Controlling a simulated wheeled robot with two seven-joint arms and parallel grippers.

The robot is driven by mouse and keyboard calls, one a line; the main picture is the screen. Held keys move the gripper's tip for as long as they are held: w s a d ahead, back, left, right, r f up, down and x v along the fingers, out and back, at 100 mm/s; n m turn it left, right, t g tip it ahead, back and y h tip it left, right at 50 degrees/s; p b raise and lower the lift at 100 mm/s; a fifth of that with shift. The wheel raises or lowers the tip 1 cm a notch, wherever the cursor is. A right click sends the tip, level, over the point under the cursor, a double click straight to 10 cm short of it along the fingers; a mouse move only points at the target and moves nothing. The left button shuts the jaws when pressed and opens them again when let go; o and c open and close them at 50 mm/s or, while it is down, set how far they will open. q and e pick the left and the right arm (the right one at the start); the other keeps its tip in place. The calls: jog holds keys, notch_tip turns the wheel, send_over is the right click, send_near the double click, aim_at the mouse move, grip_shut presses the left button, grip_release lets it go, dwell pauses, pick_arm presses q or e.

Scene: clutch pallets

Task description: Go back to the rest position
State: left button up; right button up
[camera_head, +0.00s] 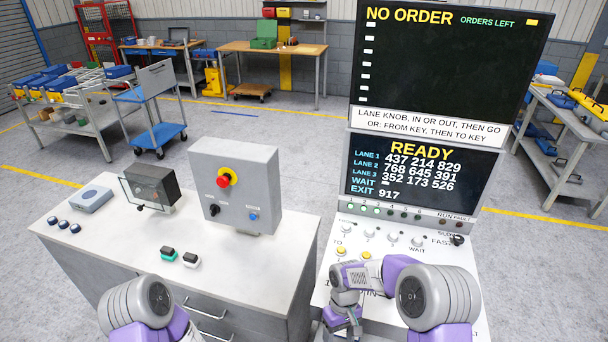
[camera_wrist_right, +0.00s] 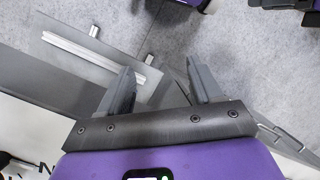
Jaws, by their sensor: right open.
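My right arm (camera_head: 435,296) reaches in at the lower right of the head view. It bends left over the front of the white control panel (camera_head: 415,258) and hides part of it. My right gripper (camera_wrist_right: 163,88) shows in the right wrist view with its two dark fingers apart and nothing between them. Beyond the fingers lie grey floor and a grey sloping surface. My left arm (camera_head: 148,305) shows at the bottom left of the head view, in front of the white cabinet. Its gripper is out of the frame.
The white cabinet (camera_head: 110,235) bears a grey box with a red button (camera_head: 224,181), a dark device (camera_head: 152,184) and small buttons. A tall display (camera_head: 440,60) reads NO ORDER and READY. Knobs line the panel below. Carts and tables stand behind, with open floor between.

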jog(key=s+f+m+t+y+b, duration=0.3)
jog(key=s+f+m+b, duration=0.4)
jog(key=s+f, duration=0.9)
notch_tip(320, 180, down, 4)
jog(key=shift+s+f+m+t+y+b, duration=0.2)
jog(key=shift+s+m+t+y+b, duration=0.1)
jog(key=shift+t+y, duration=0.15)
dwell(0.5)
